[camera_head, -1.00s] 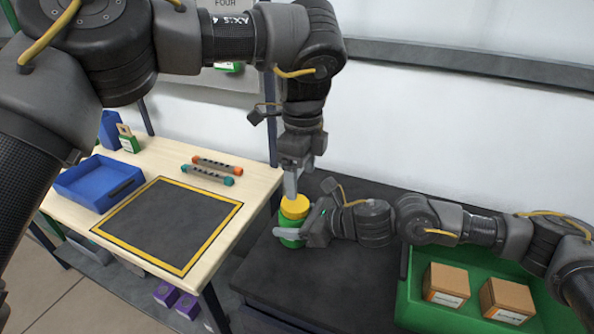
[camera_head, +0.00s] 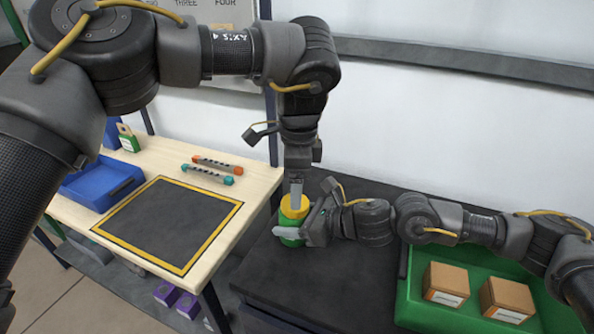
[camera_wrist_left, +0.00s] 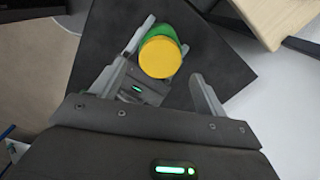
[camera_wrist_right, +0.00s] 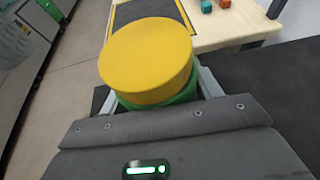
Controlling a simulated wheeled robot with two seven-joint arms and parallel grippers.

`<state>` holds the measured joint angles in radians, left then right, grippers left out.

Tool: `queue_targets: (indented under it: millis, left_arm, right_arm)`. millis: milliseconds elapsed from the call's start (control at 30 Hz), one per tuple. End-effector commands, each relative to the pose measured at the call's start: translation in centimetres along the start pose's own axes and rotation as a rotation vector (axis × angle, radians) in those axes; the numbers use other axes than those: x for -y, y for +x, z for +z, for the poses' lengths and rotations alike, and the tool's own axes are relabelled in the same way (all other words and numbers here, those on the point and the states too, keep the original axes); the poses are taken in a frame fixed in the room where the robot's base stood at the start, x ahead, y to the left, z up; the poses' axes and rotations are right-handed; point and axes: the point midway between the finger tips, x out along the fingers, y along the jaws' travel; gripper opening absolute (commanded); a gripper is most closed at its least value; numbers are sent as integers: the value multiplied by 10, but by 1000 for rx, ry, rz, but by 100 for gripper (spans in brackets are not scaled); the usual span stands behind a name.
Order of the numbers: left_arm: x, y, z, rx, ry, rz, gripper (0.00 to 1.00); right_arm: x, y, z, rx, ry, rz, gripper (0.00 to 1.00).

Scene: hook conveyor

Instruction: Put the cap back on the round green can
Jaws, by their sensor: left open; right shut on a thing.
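The round green can (camera_head: 288,241) stands upright on the dark table, with the yellow cap (camera_head: 294,208) on its top. Both also show in the right wrist view, the cap (camera_wrist_right: 147,60) above the can's green rim (camera_wrist_right: 185,95). My right gripper (camera_head: 301,222) is shut around the can's side, below the cap. My left gripper (camera_head: 296,192) points down from above, open, its fingertips close to the cap. In the left wrist view the cap (camera_wrist_left: 160,57) lies ahead of the open fingers. I cannot tell whether a finger touches the cap or whether it is fully seated.
A green tray (camera_head: 408,318) with two cardboard boxes (camera_head: 447,284) is at the right. On the wooden table (camera_head: 232,247) at the left are a blue bin (camera_head: 83,197), a yellow-bordered dark mat (camera_head: 165,225) and two small rods (camera_head: 208,175). The dark table (camera_head: 330,285) is clear in front.

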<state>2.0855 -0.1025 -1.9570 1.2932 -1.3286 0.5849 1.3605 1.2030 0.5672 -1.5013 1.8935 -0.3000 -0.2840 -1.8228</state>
Motion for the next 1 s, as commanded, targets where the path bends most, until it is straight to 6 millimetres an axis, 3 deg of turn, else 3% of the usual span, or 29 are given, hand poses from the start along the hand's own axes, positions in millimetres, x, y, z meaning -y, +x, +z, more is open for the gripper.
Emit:
queue_targets:
  millis: [300,733,1000]
  left_arm:
    - [0,41,1,2,-1,1,74]
    - [0,48,0,0,-1,0,74]
    - [0,48,0,0,0,0,40]
  right_arm:
    - [0,0,2,3,0,0,0]
    - [0,0,2,3,-1,0,0]
    - [0,0,2,3,-1,0,0]
